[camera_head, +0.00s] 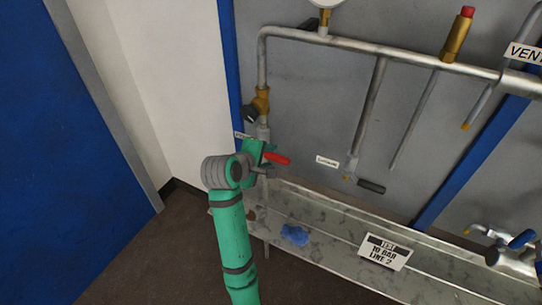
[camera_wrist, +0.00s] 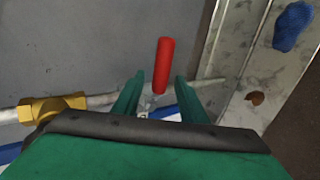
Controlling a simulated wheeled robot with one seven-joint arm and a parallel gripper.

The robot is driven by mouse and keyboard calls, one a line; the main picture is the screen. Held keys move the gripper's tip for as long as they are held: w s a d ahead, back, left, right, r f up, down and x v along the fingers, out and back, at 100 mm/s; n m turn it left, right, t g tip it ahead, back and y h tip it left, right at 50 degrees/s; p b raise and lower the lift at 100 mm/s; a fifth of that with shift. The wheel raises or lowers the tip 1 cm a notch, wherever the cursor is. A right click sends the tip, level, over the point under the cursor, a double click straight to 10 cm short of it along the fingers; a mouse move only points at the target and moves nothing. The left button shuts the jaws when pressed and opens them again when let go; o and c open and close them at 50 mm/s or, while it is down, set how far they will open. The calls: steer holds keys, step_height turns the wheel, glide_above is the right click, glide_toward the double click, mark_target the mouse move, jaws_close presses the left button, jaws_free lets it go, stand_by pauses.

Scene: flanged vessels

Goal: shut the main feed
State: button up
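A valve lever with a red grip (camera_head: 277,159) is on the left vertical pipe, beside a small, partly hidden label (camera_head: 241,135) that I cannot read in full. In the wrist view the red grip (camera_wrist: 163,65) points away from me, between the two green fingers. My gripper (camera_wrist: 160,82) is open, with a finger on each side of the lever and gaps visible on both sides. In the head view my gripper (camera_head: 264,170) is at the lever, and my green arm hides part of the valve and the lower pipe.
A brass fitting with a dark knob (camera_head: 258,106) is just above the valve. A black-handled valve (camera_head: 371,187) hangs to the right. A metal trough (camera_head: 335,225) below holds a blue cloth (camera_head: 295,234) and a sign (camera_head: 385,252). A blue-handled tap (camera_head: 522,239) is far right.

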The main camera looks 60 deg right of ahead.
steer(key=v, duration=0.8)
stand_by(0.4)
steer(key=a+f+n+t+y, duration=0.35)
steer(key=a+f+t, duration=0.65)
steer(key=a+f, duration=1.4)
steer(key=s+a+f+m+t+y, duration=0.15)
steer(key=s+a+y, duration=0.35)
steer(key=s+a, duration=0.7)
steer(key=s+a+r+m+t+y, duration=0.2)
steer(key=s+a+r, duration=0.4)
steer(key=s, duration=0.5)
steer(key=shift+a+r+m+y, duration=0.2)
steer(key=shift+a+m+y, duration=0.15)
steer(key=shift+a+m, duration=0.55)
